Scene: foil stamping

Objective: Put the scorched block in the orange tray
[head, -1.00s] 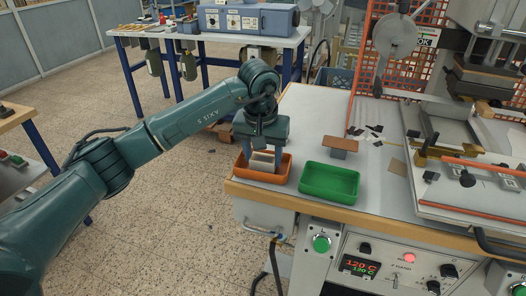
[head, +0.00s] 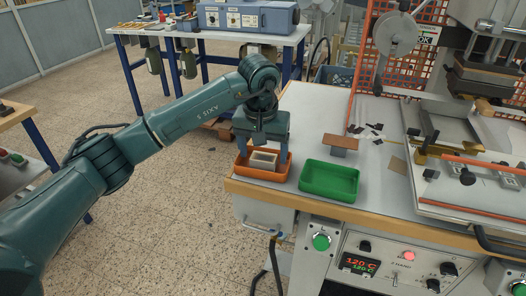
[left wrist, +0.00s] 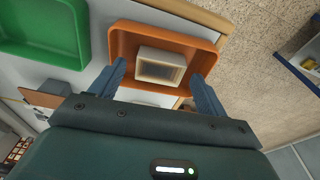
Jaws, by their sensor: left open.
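The block (head: 263,160) is pale cream with a brown, darker rectangle on its upper face. It lies inside the orange tray (head: 266,176) at the bench's left front corner. In the left wrist view the block (left wrist: 160,65) rests in the orange tray (left wrist: 124,40), apart from the fingers. My left gripper (head: 263,160) is above the tray, its fingers spread on either side of the block; in the left wrist view the open gripper (left wrist: 160,80) has a finger at each side. My right gripper is not in view.
An empty green tray (head: 329,182) stands to the right of the orange one. A small brown-topped stand (head: 340,143) is behind it, with dark scraps nearby. The stamping press (head: 486,75) and its bed fill the right side. A control panel is on the bench front.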

